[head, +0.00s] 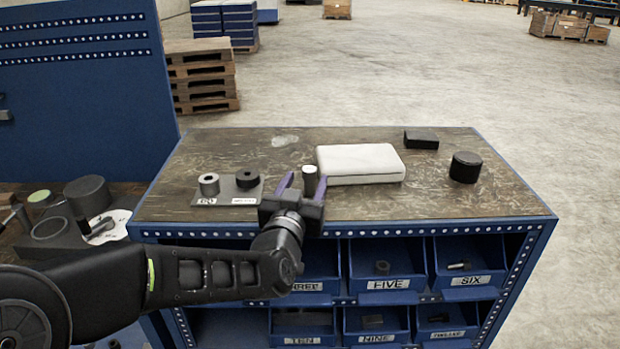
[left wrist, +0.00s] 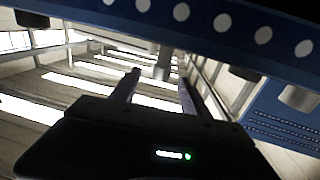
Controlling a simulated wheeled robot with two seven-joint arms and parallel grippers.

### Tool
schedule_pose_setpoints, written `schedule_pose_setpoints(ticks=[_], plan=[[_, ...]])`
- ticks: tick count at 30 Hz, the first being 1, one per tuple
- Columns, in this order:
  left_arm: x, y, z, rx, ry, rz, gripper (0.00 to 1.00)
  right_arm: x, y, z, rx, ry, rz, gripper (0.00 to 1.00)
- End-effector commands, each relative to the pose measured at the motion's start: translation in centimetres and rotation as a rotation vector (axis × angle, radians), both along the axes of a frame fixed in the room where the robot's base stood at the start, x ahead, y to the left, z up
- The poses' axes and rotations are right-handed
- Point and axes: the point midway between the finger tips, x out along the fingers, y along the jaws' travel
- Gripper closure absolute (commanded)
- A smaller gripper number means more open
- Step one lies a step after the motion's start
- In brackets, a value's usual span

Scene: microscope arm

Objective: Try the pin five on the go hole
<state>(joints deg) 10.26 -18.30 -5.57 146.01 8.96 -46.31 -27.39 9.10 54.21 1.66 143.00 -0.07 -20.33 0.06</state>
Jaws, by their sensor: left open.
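A grey pin with a pale top (head: 310,179) stands upright on the worktop. It also shows between the fingertips in the left wrist view (left wrist: 163,64), whose picture is upside down. My left gripper (head: 302,185) is open, its purple fingers on either side of the pin; contact cannot be told. To its left sits a dark gauge plate (head: 228,193) with a light grey ring (head: 209,184) and a black ring (head: 247,178), with white labels at its front. The label under the grey ring seems to read GO. My right gripper is out of view.
A white box (head: 360,164) lies right of the pin. A black block (head: 421,139) and a black cylinder (head: 465,167) stand farther right. Labelled blue bins, one marked FIVE (head: 388,284), sit below the worktop's front edge. The front right worktop is clear.

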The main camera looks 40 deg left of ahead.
Motion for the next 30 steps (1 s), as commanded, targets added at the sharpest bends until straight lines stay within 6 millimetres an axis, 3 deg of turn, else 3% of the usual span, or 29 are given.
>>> schedule_pose_setpoints(ticks=[7,20,30], plan=[[2.0,0.9,0.1,0.001,0.001,0.000,0.46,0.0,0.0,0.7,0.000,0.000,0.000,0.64],[2.7,1.2,0.2,-0.001,0.002,0.000,0.46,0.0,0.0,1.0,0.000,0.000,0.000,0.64],[6.6,3.0,0.4,0.001,0.002,0.000,0.46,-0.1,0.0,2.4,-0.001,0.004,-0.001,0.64]])
